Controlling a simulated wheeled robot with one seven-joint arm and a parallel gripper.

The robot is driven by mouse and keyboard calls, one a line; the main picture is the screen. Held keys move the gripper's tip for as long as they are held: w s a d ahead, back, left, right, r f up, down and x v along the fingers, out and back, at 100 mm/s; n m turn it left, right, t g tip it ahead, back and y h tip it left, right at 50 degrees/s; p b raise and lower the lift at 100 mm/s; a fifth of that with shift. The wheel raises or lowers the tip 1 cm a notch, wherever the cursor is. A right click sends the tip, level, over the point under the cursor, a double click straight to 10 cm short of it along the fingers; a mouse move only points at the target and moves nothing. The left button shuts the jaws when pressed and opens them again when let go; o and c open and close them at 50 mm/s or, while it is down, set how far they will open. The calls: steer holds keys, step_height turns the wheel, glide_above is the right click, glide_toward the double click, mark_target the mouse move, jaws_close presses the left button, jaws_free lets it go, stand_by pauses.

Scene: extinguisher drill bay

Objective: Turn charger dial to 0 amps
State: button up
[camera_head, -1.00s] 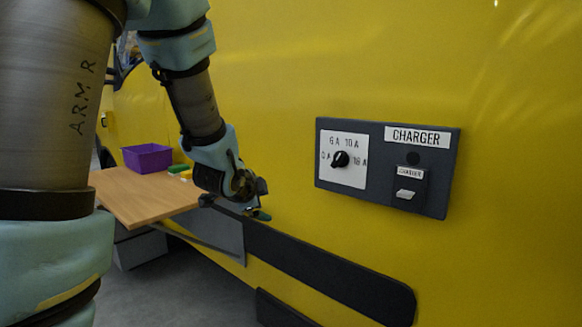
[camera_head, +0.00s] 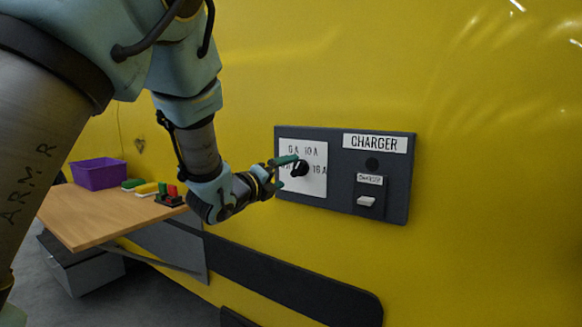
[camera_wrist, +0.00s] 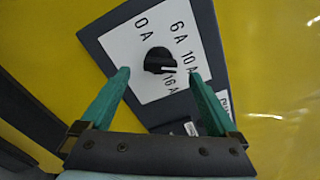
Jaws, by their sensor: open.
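The charger dial is a black round knob (camera_wrist: 159,60) on a white plate (camera_wrist: 135,45) marked 0 A, 6 A, 10 A and 16 A. A small white mark on the knob lies on the side of the 10 A and 16 A labels; I cannot tell exactly which it points at. My gripper (camera_wrist: 160,75) is open, with its green fingers on either side of the knob and a gap on each side.
A dark charger panel (camera_head: 340,195) on the yellow wall (camera_head: 480,200) carries a CHARGER sign (camera_head: 375,144) and a white-levered switch (camera_head: 366,201) right of the dial. A wooden shelf (camera_head: 85,215) at left holds a purple bin (camera_head: 98,174) and several small coloured items.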

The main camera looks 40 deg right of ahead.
mark_target(295, 169)
steer(key=shift+p+x, duration=0.5)
steer(key=shift+x, duration=1.85)
steer(key=c, duration=1.4)
